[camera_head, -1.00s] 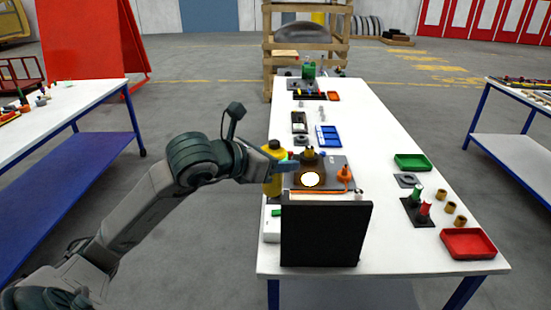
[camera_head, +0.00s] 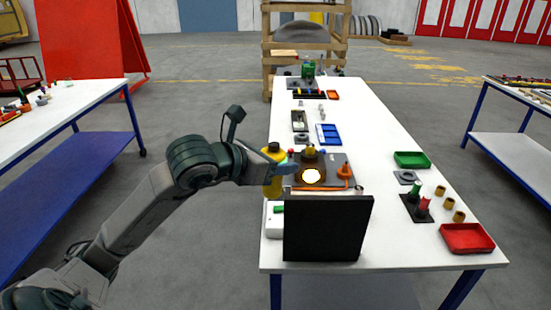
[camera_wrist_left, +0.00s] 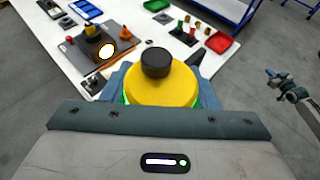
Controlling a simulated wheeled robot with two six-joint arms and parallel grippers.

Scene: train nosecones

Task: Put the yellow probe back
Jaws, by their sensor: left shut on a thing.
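The yellow probe (camera_head: 271,186), a stout yellow body with a black cap, is upright at the left edge of the white table (camera_head: 395,230). My left gripper (camera_head: 278,170) is shut around it. In the left wrist view the probe (camera_wrist_left: 162,88) sits between the fingers with its black cap toward the camera.
A black upright panel (camera_head: 325,230) stands in front. Green (camera_head: 411,160) and red (camera_head: 467,238) trays are at the right.

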